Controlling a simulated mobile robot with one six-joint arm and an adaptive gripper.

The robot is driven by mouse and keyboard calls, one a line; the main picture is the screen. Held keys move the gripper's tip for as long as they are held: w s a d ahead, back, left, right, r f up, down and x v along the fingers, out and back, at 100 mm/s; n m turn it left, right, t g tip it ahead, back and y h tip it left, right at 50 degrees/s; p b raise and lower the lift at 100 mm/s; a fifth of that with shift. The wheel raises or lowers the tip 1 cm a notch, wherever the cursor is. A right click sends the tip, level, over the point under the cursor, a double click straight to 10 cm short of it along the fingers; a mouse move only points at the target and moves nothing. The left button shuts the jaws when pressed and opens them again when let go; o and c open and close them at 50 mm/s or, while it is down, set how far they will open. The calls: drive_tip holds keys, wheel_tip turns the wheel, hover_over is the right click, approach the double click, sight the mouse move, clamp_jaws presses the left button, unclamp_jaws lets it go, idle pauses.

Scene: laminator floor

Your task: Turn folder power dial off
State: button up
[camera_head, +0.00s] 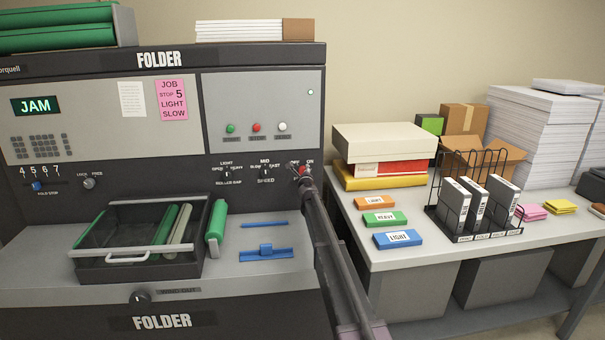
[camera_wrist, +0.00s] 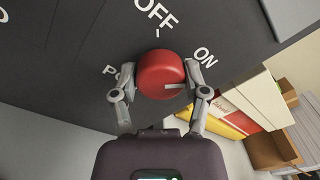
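The folder power dial (camera_wrist: 160,75) is a round red knob on the dark panel in the wrist view. Its pale pointer line is on its right side, below the word ON; OFF is printed above the knob. My gripper (camera_wrist: 160,76) has one finger on each side of the knob, against its edges. In the head view my gripper (camera_head: 300,170) is at the right end of the folder's control row. It hides most of the dial and part of the OFF label there; a bit of red shows.
The folder (camera_head: 262,107) shows JAM on its display (camera_head: 36,105). Speed (camera_head: 265,173) and roller-gap (camera_head: 227,173) knobs sit left of the dial. A table (camera_head: 400,256) with boxes, labelled blocks and a wire rack (camera_head: 435,210) stands to the right.

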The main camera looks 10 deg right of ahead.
drive_tip(key=shift+n, duration=0.4)
drive_tip(key=n, duration=0.4)
drive_tip(key=shift+w, duration=0.1)
drive_tip(key=n, duration=0.4)
drive_tip(key=shift+n+b, duration=0.35)
drive_tip(key=shift+n, duration=0.05)
drive_tip(key=n, duration=0.5)
drive_tip(key=shift+t+y, duration=0.3)
drive_tip(key=shift+n, duration=1.9)
drive_tip(key=o, duration=1.1)
drive_tip(key=shift+o, duration=0.2)
drive_tip(key=shift+m, duration=0.5)
